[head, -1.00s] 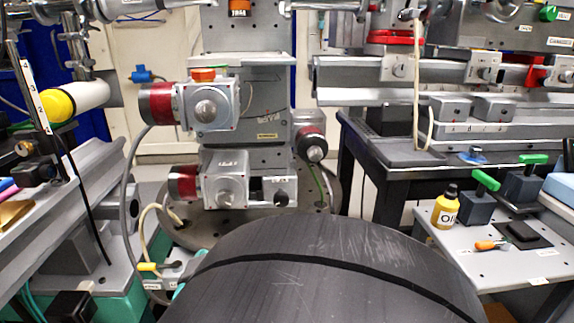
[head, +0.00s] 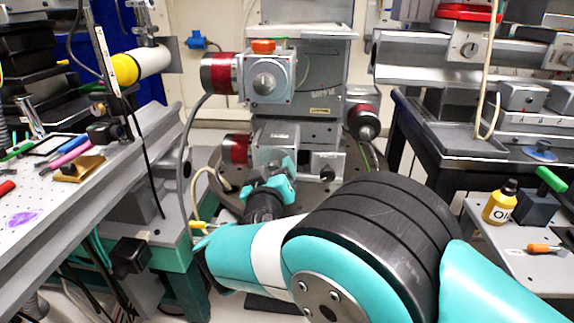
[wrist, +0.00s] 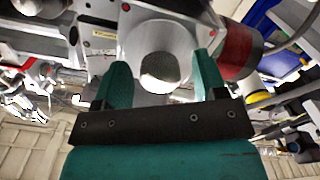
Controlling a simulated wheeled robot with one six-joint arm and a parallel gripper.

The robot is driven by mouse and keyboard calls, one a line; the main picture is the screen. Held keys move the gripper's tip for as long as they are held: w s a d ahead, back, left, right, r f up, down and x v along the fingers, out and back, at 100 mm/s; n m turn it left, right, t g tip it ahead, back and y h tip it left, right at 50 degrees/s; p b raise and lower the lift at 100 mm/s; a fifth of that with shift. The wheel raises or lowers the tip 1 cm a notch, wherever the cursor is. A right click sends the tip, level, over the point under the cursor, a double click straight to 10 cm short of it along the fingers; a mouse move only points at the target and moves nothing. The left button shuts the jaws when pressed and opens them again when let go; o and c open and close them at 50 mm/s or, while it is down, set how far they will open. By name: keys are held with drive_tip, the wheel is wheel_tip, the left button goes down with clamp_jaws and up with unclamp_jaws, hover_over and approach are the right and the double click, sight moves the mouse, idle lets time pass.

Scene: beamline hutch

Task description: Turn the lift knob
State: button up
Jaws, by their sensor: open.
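A round silver knob (wrist: 160,68) on a grey housing shows in the wrist view between the two teal fingers of my gripper (wrist: 161,76). The fingers are open, one on each side of the knob in the picture, with gaps visible. I cannot tell whether the tips are level with the knob or short of it. In the head view my gripper (head: 277,174) is at the front of the lower motor unit (head: 276,135), which has a red motor (head: 237,149) on its left. That unit's knob is hidden there. The upper unit has its own round silver knob (head: 264,85).
An orange cap (head: 263,46) tops the upper unit. A red-banded motor (head: 364,122) juts out at right, and a grey cable (head: 188,140) hangs at left. An optics table (head: 60,195) stands left. A side table (head: 520,262) with an oil bottle (head: 500,202) stands right.

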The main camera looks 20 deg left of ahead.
drive_tip(key=shift+w+a, duration=0.1)
drive_tip(key=shift+w, duration=0.35)
drive_tip(key=c, duration=0.9)
drive_tip(key=shift+n, duration=0.3)
